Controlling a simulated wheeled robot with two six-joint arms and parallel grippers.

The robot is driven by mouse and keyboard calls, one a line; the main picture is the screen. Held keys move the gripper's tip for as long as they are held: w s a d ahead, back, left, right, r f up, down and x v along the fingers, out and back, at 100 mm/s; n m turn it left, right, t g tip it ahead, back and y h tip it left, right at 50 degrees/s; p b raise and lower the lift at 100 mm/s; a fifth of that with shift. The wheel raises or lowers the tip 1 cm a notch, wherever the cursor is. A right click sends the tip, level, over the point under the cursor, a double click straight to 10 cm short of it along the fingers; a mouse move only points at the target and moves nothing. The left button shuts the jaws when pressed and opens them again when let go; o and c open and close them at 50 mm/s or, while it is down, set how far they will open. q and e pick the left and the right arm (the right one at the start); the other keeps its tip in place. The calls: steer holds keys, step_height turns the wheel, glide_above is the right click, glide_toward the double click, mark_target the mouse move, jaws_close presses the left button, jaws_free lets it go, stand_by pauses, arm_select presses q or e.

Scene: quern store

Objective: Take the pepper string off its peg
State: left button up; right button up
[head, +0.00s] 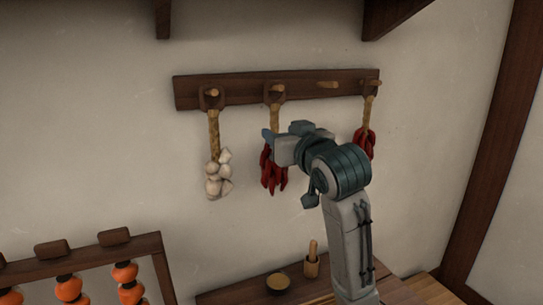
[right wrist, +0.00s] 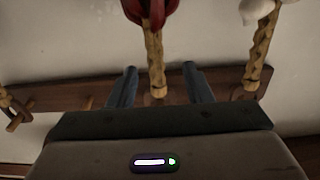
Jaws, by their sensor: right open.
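A pepper string hangs by a braided cord from the middle-left peg (head: 276,87) of a wooden rail; its red peppers (head: 270,178) show partly behind my right gripper (head: 271,140). My right gripper is open at the lower part of this cord. In the right wrist view, the cord (right wrist: 154,50) runs between the two fingers (right wrist: 159,72), with red peppers (right wrist: 150,10) at the top; I cannot tell how deep it sits between them. A second pepper string (head: 367,140) hangs at the rail's right end, partly behind my arm. My left gripper is not in view.
The rail (head: 240,90) also holds a garlic string (head: 216,178) on the left and a bare peg (head: 328,85). Below stand a small bowl (head: 278,281) and a wooden cup with a stick (head: 312,265). A rack with orange strung items (head: 70,288) is at lower left.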

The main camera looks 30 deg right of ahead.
mark_target(277, 131)
steer(key=shift+w+r, duration=0.25)
steer(key=shift+w, duration=0.25)
steer(key=shift+w+p, duration=0.35)
steer(key=shift+w, duration=0.15)
steer(key=w+p, duration=0.2)
steer(key=w, duration=0.1)
steer(key=w+d+p, duration=0.1)
steer(key=shift+w+f, duration=0.15)
steer(key=shift+f, duration=0.25)
steer(key=shift+w, duration=0.3)
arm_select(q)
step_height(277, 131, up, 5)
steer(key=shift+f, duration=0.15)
arm_select(e)
steer(key=shift+w+f, duration=0.15)
steer(key=shift+w, duration=0.05)
jaws_close()
